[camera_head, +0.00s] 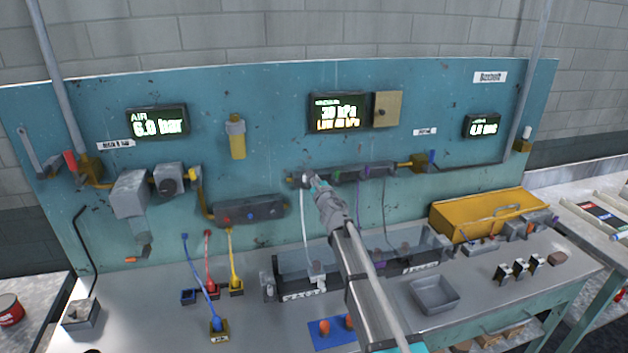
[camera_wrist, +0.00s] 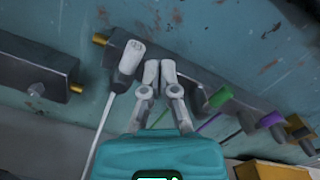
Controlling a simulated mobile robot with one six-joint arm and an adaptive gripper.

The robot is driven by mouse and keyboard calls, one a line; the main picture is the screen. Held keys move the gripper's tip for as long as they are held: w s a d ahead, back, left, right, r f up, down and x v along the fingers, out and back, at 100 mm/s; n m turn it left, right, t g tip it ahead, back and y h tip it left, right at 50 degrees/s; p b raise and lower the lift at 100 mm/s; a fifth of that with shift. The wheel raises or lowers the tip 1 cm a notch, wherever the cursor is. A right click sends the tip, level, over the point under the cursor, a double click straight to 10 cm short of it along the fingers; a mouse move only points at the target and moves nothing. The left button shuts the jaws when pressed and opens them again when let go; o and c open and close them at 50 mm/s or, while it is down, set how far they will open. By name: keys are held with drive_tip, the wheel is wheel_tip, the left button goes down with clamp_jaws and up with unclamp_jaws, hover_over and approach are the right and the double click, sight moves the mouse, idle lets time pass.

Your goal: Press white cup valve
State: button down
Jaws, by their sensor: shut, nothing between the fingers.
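The white valve (camera_wrist: 131,57) is a pale block-shaped knob on the dark valve manifold (camera_wrist: 200,78), with a white tube (camera_wrist: 100,130) running down below it. In the head view the white valve (camera_head: 305,177) sits near the left end of the manifold (camera_head: 350,174) on the teal panel. My gripper (camera_wrist: 160,68) is shut and empty, its two pale fingertips side by side just right of the white valve. A narrow gap shows between them in the wrist view; I cannot tell the depth. In the head view my gripper (camera_head: 317,183) partly hides the manifold.
A green valve (camera_wrist: 220,97) and a purple valve (camera_wrist: 268,119) stand farther right along the manifold. Another dark manifold (camera_head: 250,211) is at lower left. Glass-sided boxes (camera_head: 295,270) stand on the bench below, with a grey tray (camera_head: 435,295) and a yellow bin (camera_head: 485,213) to the right.

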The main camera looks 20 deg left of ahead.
drive_tip(key=s+d, duration=0.7)
drive_tip(key=d, duration=0.1)
drive_tip(key=shift+d, duration=0.4)
